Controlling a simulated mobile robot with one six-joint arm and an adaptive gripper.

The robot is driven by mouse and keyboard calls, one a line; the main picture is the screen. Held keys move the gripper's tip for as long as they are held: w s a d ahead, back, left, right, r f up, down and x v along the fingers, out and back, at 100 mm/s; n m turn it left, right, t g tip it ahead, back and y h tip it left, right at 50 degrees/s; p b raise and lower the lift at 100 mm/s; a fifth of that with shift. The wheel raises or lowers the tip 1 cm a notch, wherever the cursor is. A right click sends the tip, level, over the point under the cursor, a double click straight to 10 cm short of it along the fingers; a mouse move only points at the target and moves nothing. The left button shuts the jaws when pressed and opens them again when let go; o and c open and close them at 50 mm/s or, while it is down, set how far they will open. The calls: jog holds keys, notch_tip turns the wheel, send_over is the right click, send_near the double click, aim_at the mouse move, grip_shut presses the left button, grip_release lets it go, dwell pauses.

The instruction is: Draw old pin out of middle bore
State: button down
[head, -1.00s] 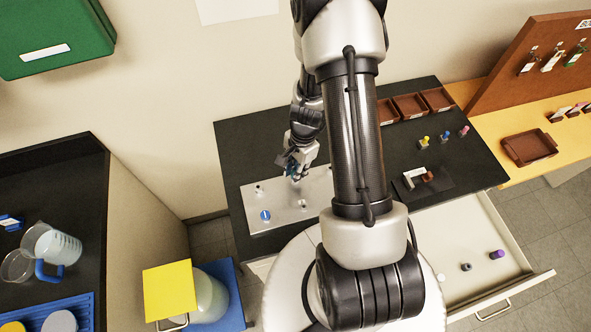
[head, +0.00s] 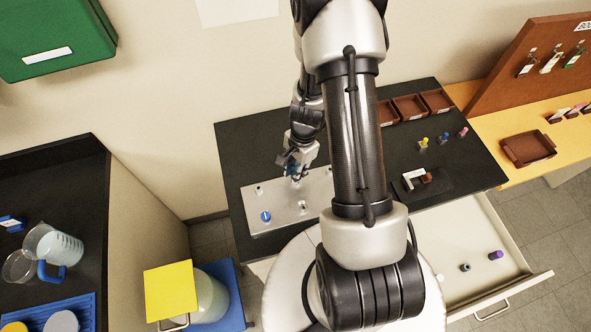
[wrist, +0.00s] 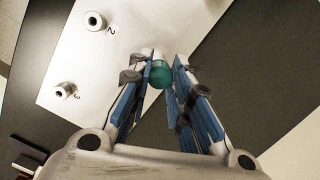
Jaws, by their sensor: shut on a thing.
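A pale metal plate (head: 278,218) lies on the black bench. It also shows in the wrist view (wrist: 118,72), with a round collar marked 2 (wrist: 94,20) and another marked 3 (wrist: 66,90), both to the left of my fingers. My gripper (head: 294,178) is low over the plate's far side. In the wrist view its blue-padded fingers (wrist: 160,78) are closed on a teal-topped pin (wrist: 160,74). A pale part shows just beyond the pin's teal end. The pin's lower end is hidden, so I cannot tell whether it is still in a bore.
A blue round knob (head: 265,216) sits on the plate's near left. Brown bins (head: 411,106), small coloured-top pins (head: 444,137) and a dark fixture (head: 424,184) are on the bench right of my arm. An open drawer (head: 480,232) juts out at the front right.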

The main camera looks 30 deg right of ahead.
jog(key=shift+r, duration=0.35)
jog(key=shift+r+p, duration=2.05)
jog(key=shift+r, duration=0.05)
notch_tip(320, 180, up, 5)
jog(key=p, duration=0.4)
